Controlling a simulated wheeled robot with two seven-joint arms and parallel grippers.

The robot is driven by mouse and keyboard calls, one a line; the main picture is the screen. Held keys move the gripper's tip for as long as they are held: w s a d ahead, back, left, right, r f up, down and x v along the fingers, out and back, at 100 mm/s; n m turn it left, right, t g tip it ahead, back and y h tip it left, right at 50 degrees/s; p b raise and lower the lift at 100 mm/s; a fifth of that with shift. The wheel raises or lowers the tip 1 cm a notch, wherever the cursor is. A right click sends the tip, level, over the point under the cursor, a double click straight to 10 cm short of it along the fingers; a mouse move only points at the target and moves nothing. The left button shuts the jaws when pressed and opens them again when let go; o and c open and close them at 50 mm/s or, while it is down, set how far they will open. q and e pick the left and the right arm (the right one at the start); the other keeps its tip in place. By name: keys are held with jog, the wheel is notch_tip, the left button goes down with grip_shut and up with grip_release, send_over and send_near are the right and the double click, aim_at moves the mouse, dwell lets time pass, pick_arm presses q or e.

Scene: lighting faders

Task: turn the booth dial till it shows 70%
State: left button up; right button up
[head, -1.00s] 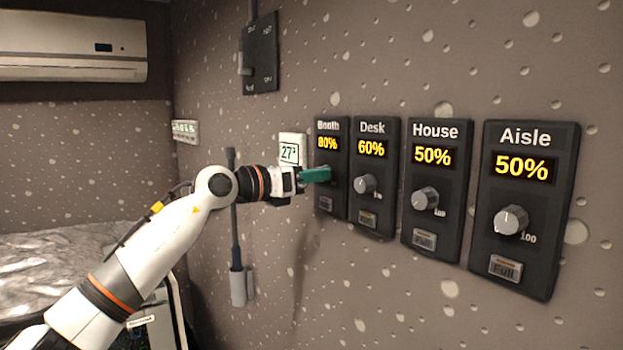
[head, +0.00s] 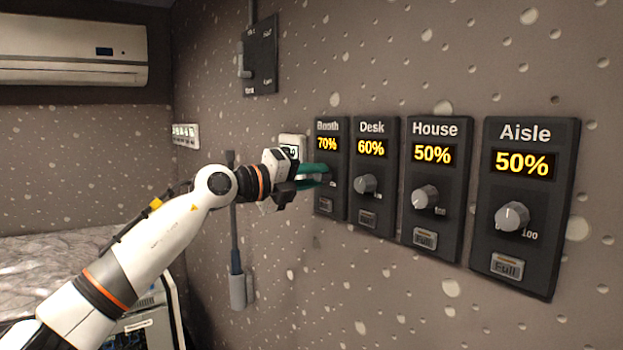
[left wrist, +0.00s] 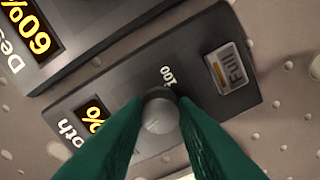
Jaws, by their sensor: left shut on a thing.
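The booth panel (head: 327,196) is the leftmost of the dimmer panels on the wall, and its display (head: 327,144) reads 70%. In the left wrist view the booth dial (left wrist: 159,112) is a grey round knob between the two green fingertips. My left gripper (head: 322,175) is shut on this dial, with a finger on either side; it also shows in the left wrist view (left wrist: 158,118). In the head view the fingers hide the dial. The wrist view shows the panel tilted, with its display partly covered by a finger. My right gripper is not in view.
To the right are the Desk panel (head: 371,205) at 60%, the House panel (head: 434,235) at 50% and the Aisle panel (head: 525,260) at 50%. A white thermostat (head: 292,142) sits close behind my left gripper. A switch box (head: 262,60) is above.

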pick_arm(q)
jog(key=shift+n, duration=1)
jog(key=o, duration=1)
jog(key=shift+b+v, duration=2.9)
jog(key=shift+v, duration=3.15)
jog(key=shift+w, duration=0.1)
